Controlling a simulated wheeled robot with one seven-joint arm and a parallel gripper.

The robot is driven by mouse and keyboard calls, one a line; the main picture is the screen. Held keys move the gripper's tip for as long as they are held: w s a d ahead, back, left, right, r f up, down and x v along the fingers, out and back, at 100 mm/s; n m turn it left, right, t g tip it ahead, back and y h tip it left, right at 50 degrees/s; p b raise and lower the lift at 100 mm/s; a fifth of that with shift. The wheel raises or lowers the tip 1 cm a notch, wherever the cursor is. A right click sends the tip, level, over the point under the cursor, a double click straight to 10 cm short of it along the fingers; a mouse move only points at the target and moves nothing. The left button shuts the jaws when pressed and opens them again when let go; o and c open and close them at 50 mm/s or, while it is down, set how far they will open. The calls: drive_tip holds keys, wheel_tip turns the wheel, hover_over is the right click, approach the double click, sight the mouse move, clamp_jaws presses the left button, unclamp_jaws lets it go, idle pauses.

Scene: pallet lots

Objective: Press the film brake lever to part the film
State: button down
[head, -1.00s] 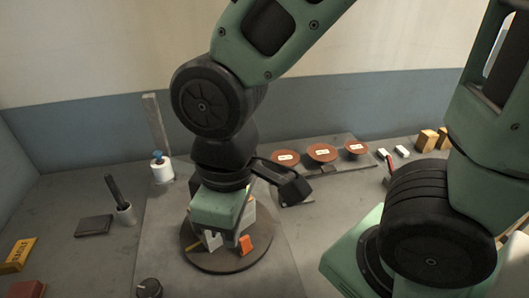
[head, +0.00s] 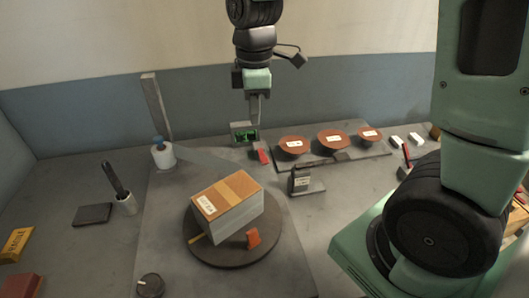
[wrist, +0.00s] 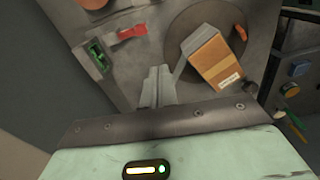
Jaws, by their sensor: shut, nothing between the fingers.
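A red lever (head: 262,156) sits beside a small box with a green display (head: 244,132); I cannot tell for certain that it is the film brake lever. In the wrist view the red lever (wrist: 132,32) lies beyond my fingertips, up and to the left. My gripper (head: 256,117) is shut and empty, pointing down near the display box. A carton with an orange-brown top (head: 228,194) stands on a dark round turntable (head: 205,250). A pale film strip (head: 200,158) runs from the white roll with a blue knob (head: 163,155) toward the carton.
Several reddish discs with labels (head: 333,140) stand on a plate behind, to the right. A dark labelled block (head: 301,180) stands right of the carton. A dark knob (head: 150,286) is at the front. A cup with a black-handled tool (head: 124,204) is at left.

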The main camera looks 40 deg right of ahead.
sight(264, 160)
drive_tip(key=shift+n, duration=0.4)
drive_tip(key=d, duration=0.1)
drive_tip(key=w+d, duration=0.1)
drive_tip(key=d, duration=0.1)
drive_tip(key=shift+w+d, duration=0.4)
drive_tip(key=shift+f, duration=0.1)
wheel_tip(264, 160, down, 14)
drive_tip(key=shift+p, duration=0.6)
